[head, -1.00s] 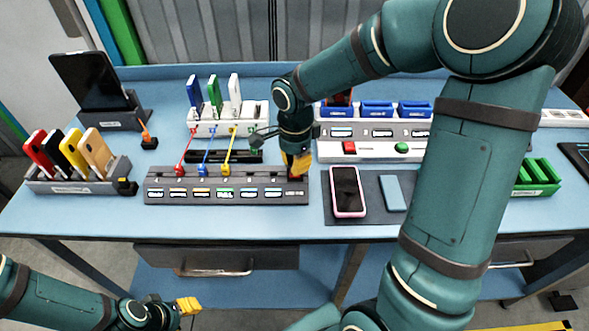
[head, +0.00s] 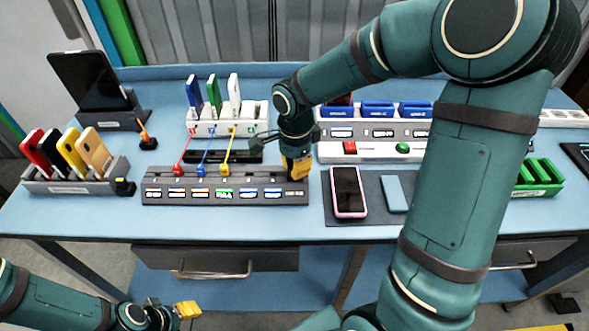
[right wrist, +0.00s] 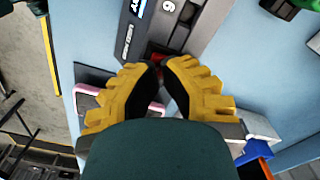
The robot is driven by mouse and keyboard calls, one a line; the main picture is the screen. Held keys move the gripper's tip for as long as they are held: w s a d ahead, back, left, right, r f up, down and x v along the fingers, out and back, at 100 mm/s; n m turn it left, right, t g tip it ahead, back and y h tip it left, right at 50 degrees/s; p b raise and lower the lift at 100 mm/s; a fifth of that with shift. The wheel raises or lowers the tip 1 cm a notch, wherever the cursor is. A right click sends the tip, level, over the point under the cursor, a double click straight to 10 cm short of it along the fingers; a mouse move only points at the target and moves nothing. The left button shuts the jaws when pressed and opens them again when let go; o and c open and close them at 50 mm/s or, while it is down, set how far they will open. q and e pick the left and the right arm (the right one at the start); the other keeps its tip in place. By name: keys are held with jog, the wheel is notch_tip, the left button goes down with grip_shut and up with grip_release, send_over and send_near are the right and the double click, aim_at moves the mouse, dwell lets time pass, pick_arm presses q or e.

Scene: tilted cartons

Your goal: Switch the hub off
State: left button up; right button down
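The hub (head: 225,190) is a long dark grey bar with a row of labelled ports on the table, with coloured cable plugs at its left part. My right gripper (head: 297,167) is over the hub's right end, pointing down. In the right wrist view its yellow fingertips (right wrist: 161,67) come together, with nothing visible between them. A red switch (right wrist: 158,57) shows on the hub (right wrist: 180,25) just past the fingertips and is partly hidden by them; I cannot tell whether they touch. My left gripper (head: 187,309) is low at left, away from the table; its opening is unclear.
A pink-edged phone (head: 348,191) and a blue-grey slab (head: 395,193) lie on a dark mat right of the hub. A white panel with red and green buttons (head: 402,148) stands behind. Phones in a rack (head: 75,178) stand at left. Cables run behind the hub.

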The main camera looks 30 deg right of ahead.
jog(key=shift+f+b, duration=0.35)
jog(key=shift+f, duration=0.05)
dwell(0.4)
jog(key=shift+r+p, duration=2.35)
jog(key=shift+r, duration=1.2)
jog(key=shift+s+f, duration=0.1)
